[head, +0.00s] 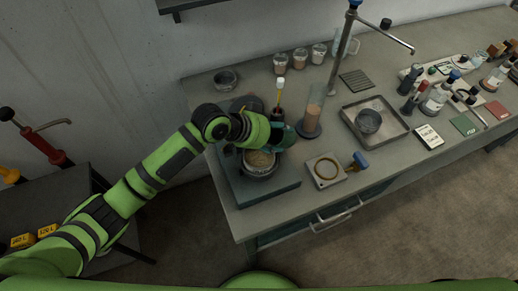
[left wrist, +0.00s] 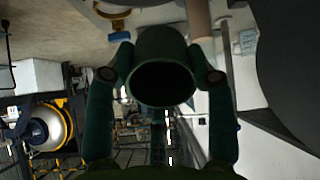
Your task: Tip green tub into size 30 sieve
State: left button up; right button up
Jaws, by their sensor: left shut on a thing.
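My left gripper (head: 280,137) is shut on the green tub. In the left wrist view the dark green tub (left wrist: 162,45) sits between the two fingers, with its dark open mouth towards the camera; its contents cannot be made out. In the head view the gripper is over the far right rim of a round sieve or pan (head: 260,172) with tan grains in it, and the tub is hard to tell from the fingers. That vessel stands on a grey-green base block (head: 262,193). I cannot read a size on it. My right gripper is out of view.
A metal tray (head: 383,137) with a round sieve-like dish (head: 368,121) stands to the right. A tall cylinder with tan contents (head: 312,115) stands close to my gripper. A square plate with a ring (head: 326,170) lies near the front edge. Several jars (head: 300,60) stand behind.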

aim_at(294, 134)
pick_arm(q)
jog(key=shift+w+d+r+g+y, duration=0.25)
jog(key=shift+d+g+y, duration=0.15)
jog(key=shift+y, duration=0.3)
jog(key=shift+w+d+f+y, duration=0.1)
jog(key=shift+d+f+y, duration=0.15)
jog(key=shift+y, duration=0.05)
jog(key=shift+w+d+f+g+y, duration=0.3)
jog(key=shift+d+f+g+y, duration=0.1)
jog(key=shift+d+f+y, duration=0.2)
jog(key=shift+w+d+f+g+y, duration=0.3)
jog(key=shift+d+f+g+y, duration=0.15)
jog(key=shift+f+y, duration=0.2)
jog(key=shift+w+d+f+g+y+b, duration=0.25)
jog(key=shift+w+d+f+y+b, duration=0.1)
jog(key=shift+d+y+b, duration=0.25)
jog(key=shift+w+d+y+b, duration=0.15)
jog(key=shift+d+y+b, duration=0.1)
jog(key=shift+y+b, duration=0.15)
jog(key=y+b, duration=0.1)
jog(key=b, duration=0.2)
jog(key=d+g+b, duration=0.1)
jog(key=b, duration=0.2)
jog(key=shift+w+d+f+y, duration=0.1)
jog(key=shift+w+f+y, duration=0.05)
jog(key=shift+w+y, duration=0.25)
